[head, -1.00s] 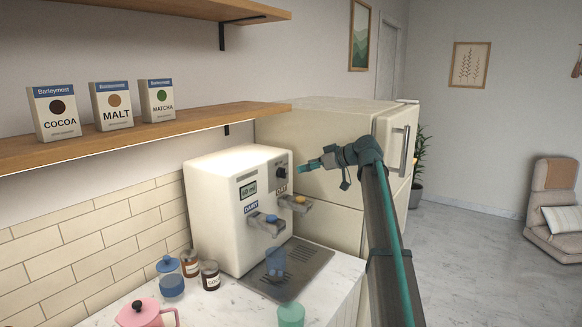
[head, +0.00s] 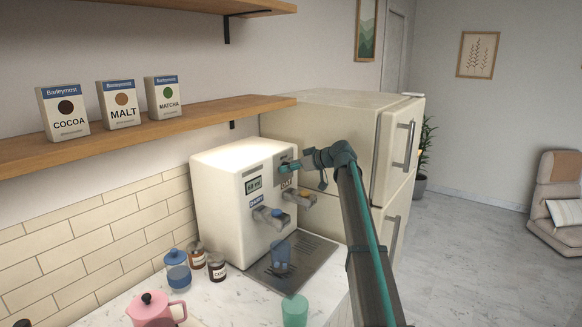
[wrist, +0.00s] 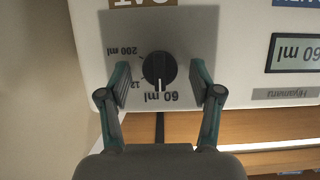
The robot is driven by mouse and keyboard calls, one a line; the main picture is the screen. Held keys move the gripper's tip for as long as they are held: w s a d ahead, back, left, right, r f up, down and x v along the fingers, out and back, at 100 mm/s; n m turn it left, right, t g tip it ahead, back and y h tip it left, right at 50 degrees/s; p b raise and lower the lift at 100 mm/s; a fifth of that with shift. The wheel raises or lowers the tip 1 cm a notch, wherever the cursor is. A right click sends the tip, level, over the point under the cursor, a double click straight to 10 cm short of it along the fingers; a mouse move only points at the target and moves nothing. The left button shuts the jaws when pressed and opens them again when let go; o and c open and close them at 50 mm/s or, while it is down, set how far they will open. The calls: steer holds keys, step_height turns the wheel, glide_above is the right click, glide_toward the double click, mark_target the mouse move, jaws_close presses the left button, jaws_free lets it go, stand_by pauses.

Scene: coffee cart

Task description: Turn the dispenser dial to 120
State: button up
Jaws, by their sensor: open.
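The dispenser (head: 225,205) is a cream machine on the counter. Its black round dial (wrist: 159,69) sits on a grey plate, seen upside down in the wrist view. The white mark on the dial points toward the 60 ml label. The 200 ml label is clear, and the 120 label is partly hidden by a finger. The display (wrist: 296,53) reads 60 ml, and it also shows in the head view (head: 254,184). My gripper (wrist: 162,77) is open, with one finger on each side of the dial and a gap to it. In the head view my gripper (head: 291,165) covers the dial.
Two spouts (head: 268,217) stick out below the dial, above a drip tray with a blue cup (head: 281,257). Jars, a pink pot (head: 153,311) and a teal cup (head: 294,311) stand on the counter. A fridge (head: 330,140) stands behind on the right.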

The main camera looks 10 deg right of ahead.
steer(key=shift+c, duration=0.2)
steer(key=c, duration=1.1)
steer(key=m+g+y+b, duration=0.1)
steer(key=m, duration=0.1)
steer(key=m+g+y+b, duration=0.1)
steer(key=m+y, duration=0.1)
steer(key=m, duration=0.1)
steer(key=m+y+b, duration=0.1)
steer(key=m+b, duration=0.1)
steer(key=m, duration=0.1)
steer(key=shift+w+d+f+g+y, duration=0.2)
steer(key=shift+w+d+g+y, duration=0.1)
steer(key=shift+g+y, duration=0.1)
steer(key=shift+m, duration=0.3)
